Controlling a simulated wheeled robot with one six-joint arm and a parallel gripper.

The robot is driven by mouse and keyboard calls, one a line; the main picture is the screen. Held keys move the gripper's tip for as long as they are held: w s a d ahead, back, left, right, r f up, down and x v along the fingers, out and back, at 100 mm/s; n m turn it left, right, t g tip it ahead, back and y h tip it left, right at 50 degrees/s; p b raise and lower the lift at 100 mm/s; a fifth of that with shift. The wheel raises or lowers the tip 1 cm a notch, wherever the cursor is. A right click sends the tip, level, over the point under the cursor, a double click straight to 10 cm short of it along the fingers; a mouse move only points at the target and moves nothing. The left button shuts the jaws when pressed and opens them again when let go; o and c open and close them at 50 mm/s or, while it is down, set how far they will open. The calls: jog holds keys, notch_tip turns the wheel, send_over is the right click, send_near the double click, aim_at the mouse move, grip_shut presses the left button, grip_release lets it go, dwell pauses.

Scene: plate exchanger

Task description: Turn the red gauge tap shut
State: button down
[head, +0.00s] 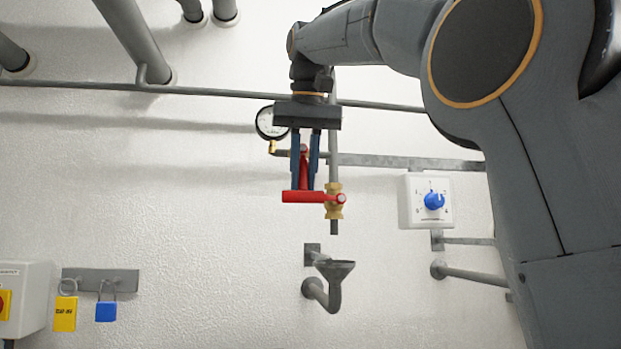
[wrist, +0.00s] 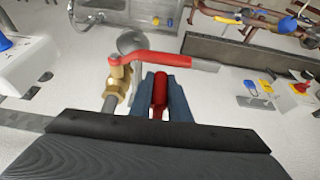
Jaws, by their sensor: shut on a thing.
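My gripper (head: 306,184) points down in front of the wall, its two blue-grey fingers around the red gauge tap (head: 304,172). In the wrist view, the red tap handle (wrist: 160,92) shows between the fingers (wrist: 162,80), which are shut on it. The pressure gauge (head: 270,123), round and white-faced, is just left of my gripper, on a brass fitting. A separate red lever (head: 300,197) lies level just below the fingertips. It belongs to a brass valve (head: 335,203) on the vertical pipe and also shows in the wrist view (wrist: 150,60). The gauge tap's body is mostly hidden.
A grey drain funnel (head: 334,268) is below the valve. A white box with a blue knob (head: 433,201) is to the right. Yellow (head: 65,313) and blue (head: 105,311) padlocks hang at lower left. The wall between padlocks and funnel is clear.

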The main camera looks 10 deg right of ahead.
aim_at(303, 166)
jog(key=shift+f, duration=0.1)
dwell(0.3)
jog(key=c, duration=1.7)
grip_release()
jog(key=shift+o, duration=0.2)
jog(key=v, duration=0.7)
jog(key=shift+w, duration=0.1)
jog(key=shift+s+r, duration=0.25)
jog(key=shift+r, duration=0.2)
